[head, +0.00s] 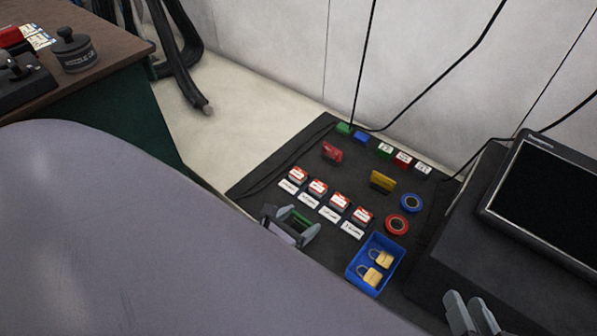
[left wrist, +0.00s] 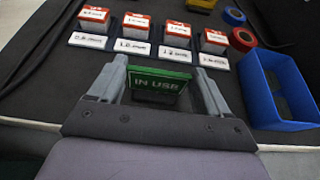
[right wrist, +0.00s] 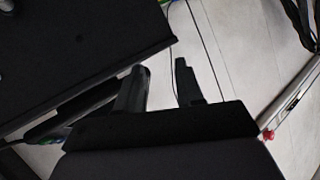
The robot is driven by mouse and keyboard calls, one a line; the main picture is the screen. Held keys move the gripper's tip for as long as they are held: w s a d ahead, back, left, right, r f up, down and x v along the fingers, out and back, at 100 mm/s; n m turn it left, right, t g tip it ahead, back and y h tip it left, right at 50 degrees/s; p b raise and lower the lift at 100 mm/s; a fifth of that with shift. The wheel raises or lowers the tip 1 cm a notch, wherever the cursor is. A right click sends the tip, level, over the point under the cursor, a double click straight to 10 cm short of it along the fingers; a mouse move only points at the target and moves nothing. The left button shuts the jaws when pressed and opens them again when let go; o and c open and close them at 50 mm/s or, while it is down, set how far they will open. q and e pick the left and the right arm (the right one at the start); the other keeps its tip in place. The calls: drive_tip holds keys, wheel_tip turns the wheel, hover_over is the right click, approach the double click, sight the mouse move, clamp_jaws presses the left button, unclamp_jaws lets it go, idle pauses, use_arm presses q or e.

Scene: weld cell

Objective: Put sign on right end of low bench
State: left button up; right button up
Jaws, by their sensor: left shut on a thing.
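My left gripper (head: 290,228) is shut on a green sign (head: 302,217) near the front edge of the dark low bench (head: 262,183). In the left wrist view the sign (left wrist: 158,82) reads "IN USE" and sits between the two fingers. Whether it touches the bench top is unclear. A red sign (head: 332,152) and a yellow sign (head: 382,181) stand further back on the bench. My right gripper (head: 472,312) is at the lower right, in front of the monitor. In the right wrist view (right wrist: 160,85) its fingers are apart with nothing between them.
A row of red-and-white boxes (head: 338,201) with white labels lies behind my left gripper. A blue tray (head: 361,286) holds padlocks. Blue (head: 411,202) and red (head: 397,224) tape rolls lie behind it. A monitor (head: 547,205) stands at the right; small blocks line the back.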

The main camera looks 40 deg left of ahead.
use_arm(q)
drive_tip(key=shift+f, duration=0.15)
drive_tip(key=o, duration=1.1)
use_arm(e)
drive_tip(key=shift+a, duration=0.1)
use_arm(q)
drive_tip(key=shift+r, duration=0.25)
drive_tip(key=p+v, duration=0.1)
drive_tip(key=v, duration=1.1)
drive_tip(key=shift+p, duration=0.4)
use_arm(e)
drive_tip(key=shift+s+d+r+h, duration=0.1)
drive_tip(key=shift+s+d+h, duration=0.1)
drive_tip(key=shift+d+h, duration=0.5)
use_arm(q)
drive_tip(key=shift+f, duration=0.1)
use_arm(e)
drive_tip(key=shift+d, duration=0.2)
